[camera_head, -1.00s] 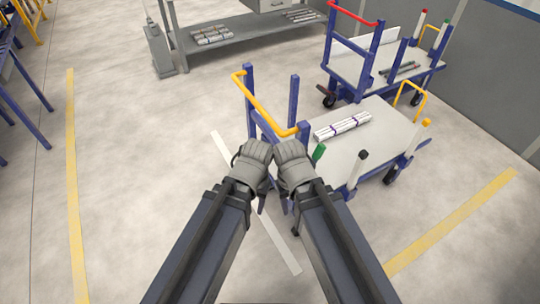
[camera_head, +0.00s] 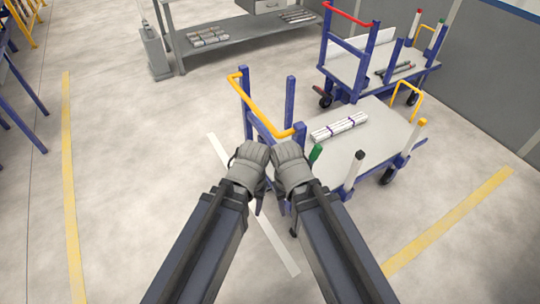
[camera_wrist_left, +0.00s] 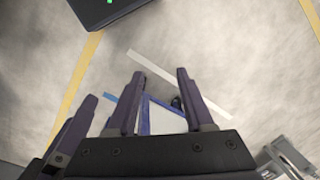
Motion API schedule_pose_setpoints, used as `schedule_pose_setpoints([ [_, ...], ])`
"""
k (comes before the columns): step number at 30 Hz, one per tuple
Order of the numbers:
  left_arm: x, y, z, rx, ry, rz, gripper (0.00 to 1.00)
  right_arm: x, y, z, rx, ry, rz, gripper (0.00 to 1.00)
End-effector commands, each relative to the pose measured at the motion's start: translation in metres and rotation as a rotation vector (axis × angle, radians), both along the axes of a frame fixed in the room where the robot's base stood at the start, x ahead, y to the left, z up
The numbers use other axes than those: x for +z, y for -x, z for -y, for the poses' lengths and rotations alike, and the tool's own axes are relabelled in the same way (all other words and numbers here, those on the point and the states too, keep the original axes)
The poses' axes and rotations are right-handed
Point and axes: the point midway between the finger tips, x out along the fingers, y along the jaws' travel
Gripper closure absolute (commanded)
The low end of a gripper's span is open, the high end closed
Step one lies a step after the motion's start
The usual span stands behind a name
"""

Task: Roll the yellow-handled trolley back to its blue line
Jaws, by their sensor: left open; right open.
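The yellow-handled trolley (camera_head: 375,133) stands right of centre in the head view, with a blue frame and a pale deck. Its yellow handle (camera_head: 265,119) is at its near-left end. My left gripper (camera_head: 260,204) and right gripper (camera_head: 283,206) are side by side in front of that end, below the handle; contact cannot be told. In the left wrist view my left gripper (camera_wrist_left: 160,73) has its fingers apart, with a blue frame piece (camera_wrist_left: 146,115) seen between and beyond them.
White pipes (camera_head: 339,128) lie on the deck. A red-handled trolley (camera_head: 375,75) stands close behind it. A grey workbench (camera_head: 245,38) is at the back. Yellow floor lines run at left (camera_head: 69,190) and right (camera_head: 450,222).

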Motion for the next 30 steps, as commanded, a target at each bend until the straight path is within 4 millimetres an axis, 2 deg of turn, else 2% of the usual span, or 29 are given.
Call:
schedule_pose_setpoints([
  [4, -0.008, -0.011, 0.006, 0.020, 0.053, 0.011, 0.43, -0.007, 0.000, 0.000, 0.000, 0.000, 0.000, 0.50],
  [7, -0.023, -0.041, 0.023, 0.084, 0.204, 0.048, 0.43, -0.022, 0.000, 0.000, 0.000, 0.000, 0.000, 0.50],
  [10, -0.032, -0.093, 0.041, 0.201, 0.438, 0.123, 0.43, -0.043, 0.000, 0.000, 0.000, 0.000, 0.000, 0.50],
  [13, -0.024, -0.153, 0.047, 0.355, 0.691, 0.219, 0.43, -0.063, 0.000, 0.000, 0.000, 0.000, 0.000, 0.50],
  [16, -0.006, -0.214, 0.033, 0.526, 0.926, 0.324, 0.43, -0.080, 0.000, 0.000, 0.001, 0.000, 0.000, 0.50],
  [18, 0.010, -0.248, 0.015, 0.637, 1.062, 0.389, 0.43, -0.090, 0.000, 0.000, 0.001, 0.000, 0.000, 0.50],
  [21, 0.030, -0.284, -0.014, 0.768, 1.212, 0.466, 0.43, -0.099, 0.000, 0.000, 0.001, 0.000, 0.000, 0.50],
  [24, 0.049, -0.309, -0.037, 0.865, 1.325, 0.517, 0.43, -0.103, 0.000, 0.000, 0.001, 0.000, 0.000, 0.50],
  [30, 0.075, -0.331, -0.056, 0.968, 1.452, 0.556, 0.43, -0.102, 0.000, 0.000, 0.001, 0.000, 0.000, 0.50],
])
